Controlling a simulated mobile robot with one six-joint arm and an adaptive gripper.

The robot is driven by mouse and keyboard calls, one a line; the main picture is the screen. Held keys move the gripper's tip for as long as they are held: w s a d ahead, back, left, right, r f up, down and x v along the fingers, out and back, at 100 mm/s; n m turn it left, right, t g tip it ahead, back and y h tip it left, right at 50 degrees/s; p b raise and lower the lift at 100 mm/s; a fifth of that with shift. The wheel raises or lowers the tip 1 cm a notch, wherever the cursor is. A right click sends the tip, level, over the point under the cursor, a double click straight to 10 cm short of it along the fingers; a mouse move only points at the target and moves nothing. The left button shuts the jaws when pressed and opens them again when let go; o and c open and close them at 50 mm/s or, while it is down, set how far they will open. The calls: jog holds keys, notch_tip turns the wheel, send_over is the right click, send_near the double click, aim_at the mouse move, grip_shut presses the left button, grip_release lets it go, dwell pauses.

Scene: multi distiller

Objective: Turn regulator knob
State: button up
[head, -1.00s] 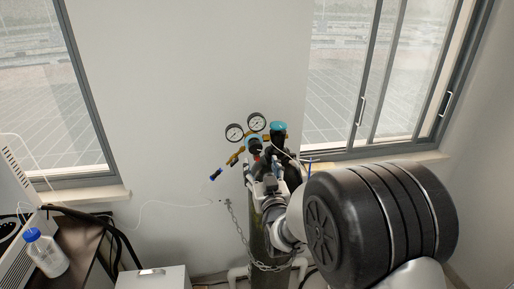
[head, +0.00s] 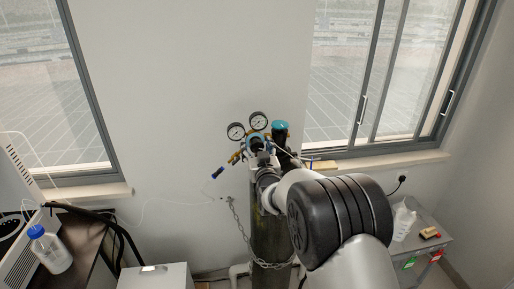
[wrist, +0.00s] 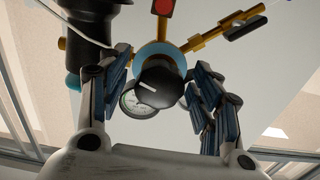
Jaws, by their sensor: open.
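The regulator knob (wrist: 160,85) is black with a white line on its face and sits between my open fingers in the wrist view. My gripper (wrist: 160,95) has one finger on each side of the knob, with a visible gap on both sides. In the head view my gripper (head: 262,162) is at the regulator on top of the cylinder, and my arm partly hides it. The regulator's two round gauges (head: 247,126) stand just above. One gauge (wrist: 137,104) shows partly behind the knob in the wrist view.
A teal-capped black fitting (head: 280,132) stands right of the gauges. The dark gas cylinder (head: 268,228) has a chain (head: 240,226) around it. A blue-capped bottle (head: 50,250) is at the left, and a grey side table (head: 425,245) at the right.

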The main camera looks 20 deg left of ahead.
jog(key=shift+c, duration=0.6)
jog(key=c, duration=1)
jog(key=shift+o, duration=0.2)
